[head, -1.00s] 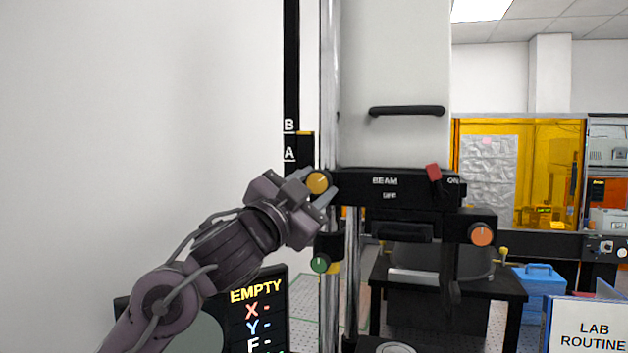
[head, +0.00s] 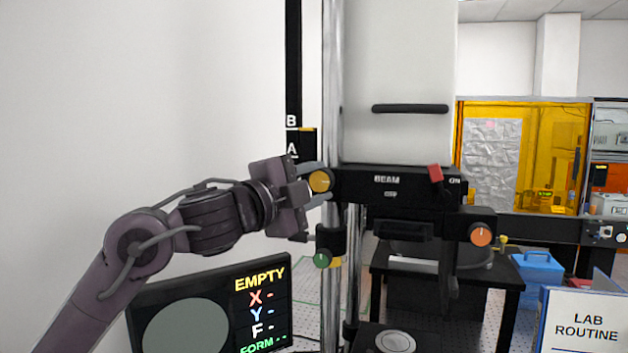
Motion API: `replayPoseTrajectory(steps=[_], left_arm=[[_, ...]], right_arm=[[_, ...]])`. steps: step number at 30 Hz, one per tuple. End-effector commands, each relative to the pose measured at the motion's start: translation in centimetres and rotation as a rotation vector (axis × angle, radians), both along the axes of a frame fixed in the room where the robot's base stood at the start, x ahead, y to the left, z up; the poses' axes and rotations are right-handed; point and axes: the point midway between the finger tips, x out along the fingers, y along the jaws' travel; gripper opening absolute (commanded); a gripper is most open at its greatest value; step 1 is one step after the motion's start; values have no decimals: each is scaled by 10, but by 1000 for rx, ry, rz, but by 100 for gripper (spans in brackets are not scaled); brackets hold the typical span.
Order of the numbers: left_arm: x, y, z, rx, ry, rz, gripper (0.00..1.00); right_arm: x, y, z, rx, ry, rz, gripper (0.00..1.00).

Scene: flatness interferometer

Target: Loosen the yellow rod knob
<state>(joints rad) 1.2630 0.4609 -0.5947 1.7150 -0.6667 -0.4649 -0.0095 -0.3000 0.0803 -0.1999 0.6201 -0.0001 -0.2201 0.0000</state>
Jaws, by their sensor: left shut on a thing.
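The yellow rod knob (head: 321,181) is a round knob with a line on its face, at the left end of the black beam unit (head: 415,184) beside the chrome rod (head: 332,80). My left gripper (head: 319,182) reaches it from the left. Its fingers are shut on the knob, one above and one below, and the knob's face shows between them. My right gripper is not in view.
A green knob (head: 322,259) sits below on the rod, and an orange knob (head: 481,233) is at the right of the unit. A display reading EMPTY (head: 262,283) stands low at left.

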Motion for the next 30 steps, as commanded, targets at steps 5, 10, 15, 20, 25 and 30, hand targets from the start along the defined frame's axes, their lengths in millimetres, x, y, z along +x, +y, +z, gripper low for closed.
replayPoseTrajectory(steps=[5, 10, 15, 20, 25, 30], left_arm=[[0, 0, 0, 16, -4, 0, 15], [0, 0, 0, 17, -4, 0, 15], [0, 0, -1, 17, -5, 0, 15], [0, 0, 0, 16, -4, 0, 58], [0, 0, 0, 16, -4, 0, 59], [-3, 2, -2, 16, -6, 0, 59]], right_arm=[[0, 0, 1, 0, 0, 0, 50], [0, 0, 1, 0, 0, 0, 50], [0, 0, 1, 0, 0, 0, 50], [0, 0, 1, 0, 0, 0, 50], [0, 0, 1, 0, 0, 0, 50], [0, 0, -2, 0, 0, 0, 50]])
